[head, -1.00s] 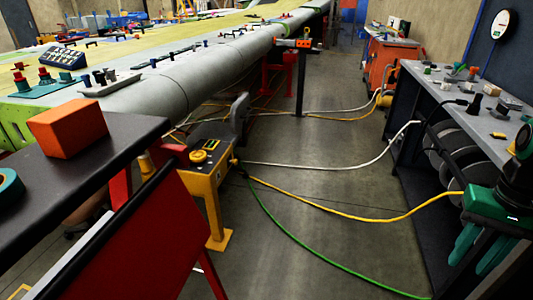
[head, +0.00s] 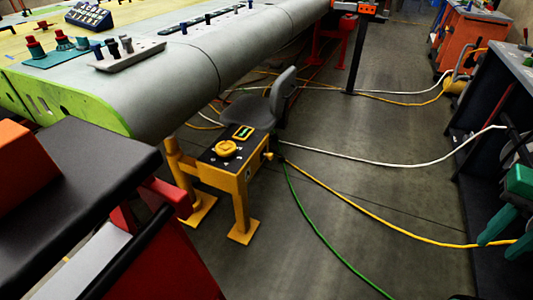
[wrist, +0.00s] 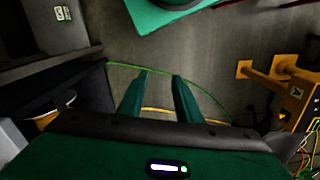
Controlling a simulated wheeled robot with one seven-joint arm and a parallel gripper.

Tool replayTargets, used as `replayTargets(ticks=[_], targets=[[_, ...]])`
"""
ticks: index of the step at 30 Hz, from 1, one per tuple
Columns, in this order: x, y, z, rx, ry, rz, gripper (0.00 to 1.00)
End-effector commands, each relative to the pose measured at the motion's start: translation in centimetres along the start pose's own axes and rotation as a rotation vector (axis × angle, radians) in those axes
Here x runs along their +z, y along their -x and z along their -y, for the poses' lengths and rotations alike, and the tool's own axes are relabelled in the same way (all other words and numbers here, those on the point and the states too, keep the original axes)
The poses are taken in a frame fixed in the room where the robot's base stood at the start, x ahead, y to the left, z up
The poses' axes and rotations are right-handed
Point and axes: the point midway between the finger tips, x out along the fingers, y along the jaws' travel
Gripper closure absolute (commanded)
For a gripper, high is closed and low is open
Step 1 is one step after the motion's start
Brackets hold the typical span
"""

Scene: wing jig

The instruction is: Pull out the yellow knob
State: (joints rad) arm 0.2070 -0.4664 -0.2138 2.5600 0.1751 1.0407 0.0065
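A round yellow knob (head: 226,149) sits on the dark top panel of a yellow floor stand (head: 218,178), left of centre in the head view. A smaller yellow fitting (head: 267,155) is on the stand's right side, near the cables. In the wrist view, part of the yellow stand (wrist: 285,78) shows at the right edge; the knob on top cannot be made out there. My green gripper (head: 497,246) is at the right edge of the head view, well apart from the stand. In the wrist view my gripper (wrist: 162,74) has its fingers spread, with nothing between them.
A grey chair (head: 282,95) stands right behind the yellow stand. The wing (head: 175,85) overhangs at the left. A red cart with a dark top (head: 105,165) fills the lower left. White, yellow and green cables (head: 340,255) cross the open floor. A dark workbench (head: 490,100) stands at right.

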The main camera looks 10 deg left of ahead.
Motion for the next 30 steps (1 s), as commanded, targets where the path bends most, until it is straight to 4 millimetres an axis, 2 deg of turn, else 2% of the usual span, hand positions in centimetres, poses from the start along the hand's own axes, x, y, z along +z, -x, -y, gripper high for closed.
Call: replayTargets(ticks=[8, 9, 11, 12, 14, 17, 20, 26, 30], targets=[[0.0, 0.0, 0.0, 0.000, 0.000, 0.000, 0.69], [0.0, 0.0, 0.0, 0.000, 0.000, 0.000, 0.66], [0.2, 0.1, -0.1, -0.001, 0.001, -0.002, 0.55], [0.8, 0.4, -0.5, -0.006, 0.003, -0.012, 0.55], [0.4, 0.5, -0.3, -0.003, 0.007, -0.015, 0.55], [-1.4, 0.3, 0.7, 0.008, 0.022, -0.023, 0.55], [-4.2, -0.2, 2.4, 0.018, 0.049, -0.036, 0.55], [-10.4, -2.7, 7.2, 0.004, 0.121, -0.059, 0.55], [-14.1, -5.2, 11.4, -0.034, 0.168, -0.068, 0.55]])
